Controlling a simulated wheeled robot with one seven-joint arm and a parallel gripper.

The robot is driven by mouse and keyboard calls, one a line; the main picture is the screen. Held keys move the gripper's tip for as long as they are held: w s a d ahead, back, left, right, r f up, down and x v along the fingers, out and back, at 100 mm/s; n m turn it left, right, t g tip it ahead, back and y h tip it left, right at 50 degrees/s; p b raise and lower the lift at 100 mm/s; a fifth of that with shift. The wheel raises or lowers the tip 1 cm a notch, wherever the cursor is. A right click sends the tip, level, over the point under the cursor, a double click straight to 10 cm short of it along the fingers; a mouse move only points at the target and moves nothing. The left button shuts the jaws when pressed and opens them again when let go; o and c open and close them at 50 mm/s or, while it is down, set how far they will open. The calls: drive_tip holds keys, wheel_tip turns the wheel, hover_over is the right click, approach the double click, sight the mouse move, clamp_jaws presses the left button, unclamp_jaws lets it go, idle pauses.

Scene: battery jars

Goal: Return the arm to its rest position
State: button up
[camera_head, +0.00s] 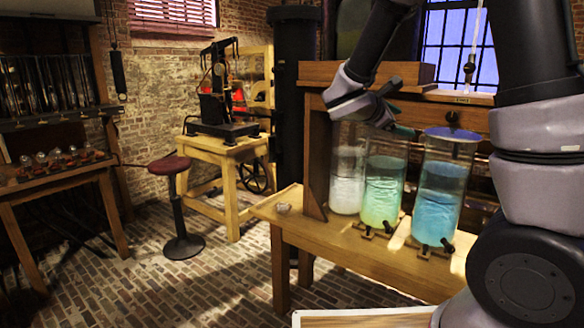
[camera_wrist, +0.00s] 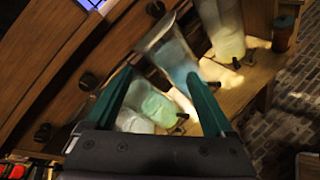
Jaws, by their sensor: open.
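My gripper (camera_head: 405,131) is above the jars on the bench in the head view, with my arm arching over from the right. In the wrist view my gripper (camera_wrist: 160,76) has its two teal fingers spread wide, with nothing held. A jar with blue liquid (camera_head: 440,202) stands at the bench front, a green one (camera_head: 383,190) beside it and a whitish one (camera_head: 347,185) at left. In the wrist view the blue jar (camera_wrist: 172,55) appears tilted beyond the fingertips, and a greenish jar (camera_wrist: 152,103) shows between the fingers. Exact clearance to the jars cannot be told.
The wooden bench (camera_head: 290,215) has a raised back with dark knobs. A pale jar (camera_wrist: 222,32) stands farther along it in the wrist view. A stool (camera_head: 180,220) and a small table with a press (camera_head: 222,110) stand left. Brick floor between is clear.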

drive_tip(key=s+d+m+g+y, duration=0.2)
drive_tip(key=s+m+g+y, duration=0.1)
drive_tip(key=s+m, duration=0.4)
drive_tip(key=s+d+m+g+y, duration=0.2)
drive_tip(key=s+d+m+y, duration=0.15)
drive_tip(key=s, duration=0.45)
drive_tip(key=s+a+r+m+t+y, duration=0.4)
drive_tip(key=s+a+r+m+y, duration=0.2)
drive_tip(key=a+m, duration=0.3)
drive_tip(key=shift+s+a+r+m+y, duration=0.3)
drive_tip(key=shift+s+a+m+y, duration=0.1)
drive_tip(key=shift+s+m+y, duration=0.3)
idle(0.3)
